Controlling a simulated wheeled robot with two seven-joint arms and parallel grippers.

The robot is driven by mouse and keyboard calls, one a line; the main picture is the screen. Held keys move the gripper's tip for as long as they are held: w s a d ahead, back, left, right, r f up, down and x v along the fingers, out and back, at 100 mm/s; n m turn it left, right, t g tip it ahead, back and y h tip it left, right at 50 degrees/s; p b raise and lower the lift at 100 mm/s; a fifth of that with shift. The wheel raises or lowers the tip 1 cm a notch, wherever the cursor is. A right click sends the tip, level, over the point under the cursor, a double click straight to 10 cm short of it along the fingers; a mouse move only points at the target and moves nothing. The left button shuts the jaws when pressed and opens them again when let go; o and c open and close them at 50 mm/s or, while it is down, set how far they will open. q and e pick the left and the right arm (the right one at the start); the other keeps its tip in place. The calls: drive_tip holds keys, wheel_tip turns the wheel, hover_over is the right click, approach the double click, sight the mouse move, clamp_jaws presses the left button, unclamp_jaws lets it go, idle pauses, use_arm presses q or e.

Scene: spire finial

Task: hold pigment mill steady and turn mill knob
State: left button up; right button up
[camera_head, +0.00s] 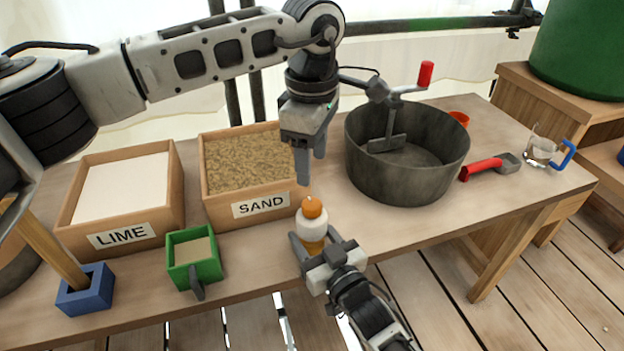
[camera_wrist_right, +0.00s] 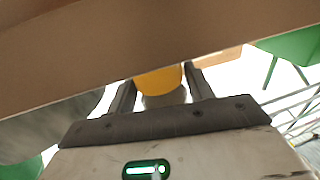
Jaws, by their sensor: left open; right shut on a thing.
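The pigment mill (camera_head: 313,227) is a small upright cylinder with a white upper body and a yellow-orange lower part. Its round orange mill knob (camera_head: 312,207) sits on top. My right gripper (camera_head: 316,245) is shut around the lower part, at the table's front edge. In the right wrist view the yellow part of the mill (camera_wrist_right: 158,80) lies between the two fingers. I cannot tell whether its base touches the table. My left gripper (camera_head: 309,168) is open and empty, pointing down just above the knob and apart from it.
The SAND box (camera_head: 260,207) stands left of the mill, the LIME box (camera_head: 120,233) beyond it. A grey mixing pot (camera_head: 400,185) with a red-handled crank (camera_head: 425,75) stands to the right. A green scoop box (camera_head: 193,262) and a blue holder (camera_head: 85,292) sit near the front edge.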

use_arm(q)
drive_tip(key=shift+r, duration=1.4)
use_arm(e)
drive_tip(key=o, duration=1.1)
